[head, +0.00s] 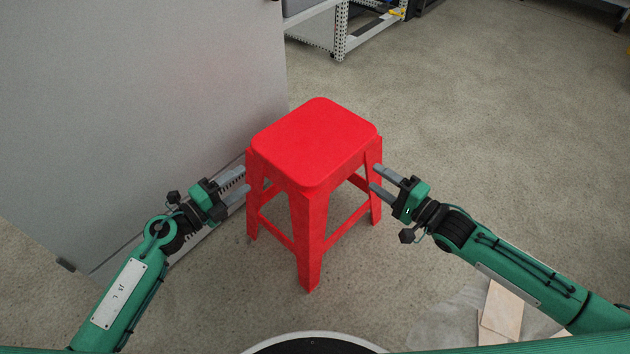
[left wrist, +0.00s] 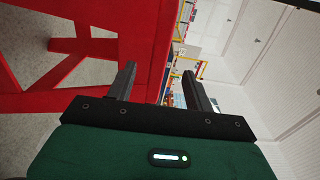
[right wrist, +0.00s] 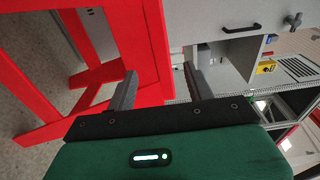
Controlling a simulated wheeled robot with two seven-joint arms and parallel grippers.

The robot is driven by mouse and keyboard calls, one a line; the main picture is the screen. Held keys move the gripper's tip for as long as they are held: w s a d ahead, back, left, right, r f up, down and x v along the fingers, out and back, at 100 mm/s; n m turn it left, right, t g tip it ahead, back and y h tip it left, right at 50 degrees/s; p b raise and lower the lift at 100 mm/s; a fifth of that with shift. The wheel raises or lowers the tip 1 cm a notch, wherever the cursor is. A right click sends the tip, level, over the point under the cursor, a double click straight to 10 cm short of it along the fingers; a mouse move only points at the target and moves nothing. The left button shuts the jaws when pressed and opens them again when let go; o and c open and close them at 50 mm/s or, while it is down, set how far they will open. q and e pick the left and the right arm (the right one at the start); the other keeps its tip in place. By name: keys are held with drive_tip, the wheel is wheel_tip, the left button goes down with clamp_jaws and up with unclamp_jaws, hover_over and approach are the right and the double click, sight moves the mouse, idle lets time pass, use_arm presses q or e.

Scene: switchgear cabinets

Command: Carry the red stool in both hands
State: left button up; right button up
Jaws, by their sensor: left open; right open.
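The red stool (head: 315,140) stands upright on the floor in front of me in the head view. My left gripper (head: 241,181) is open at the stool's left side, with its fingertips close to the edge of the seat. My right gripper (head: 376,179) is open at the stool's right side, its fingertips close to the right edge. In the left wrist view the stool (left wrist: 150,45) lies beside and beyond one finger. In the right wrist view the stool (right wrist: 150,45) shows likewise. Whether any fingertip touches it I cannot tell. Nothing is between the fingers.
A large grey cabinet panel (head: 130,100) stands just behind and left of the stool, near my left gripper. A white perforated rack (head: 341,30) is at the back. Flat light boards (head: 501,312) lie on the floor at lower right. The floor (head: 500,130) to the right is clear.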

sight(281, 152)
use_arm(q)
drive_tip(key=x, duration=1.4)
drive_tip(key=shift+a, duration=0.1)
use_arm(e)
drive_tip(key=x, duration=1.4)
drive_tip(key=shift+s, duration=0.1)
use_arm(q)
clamp_jaws()
use_arm(e)
clamp_jaws()
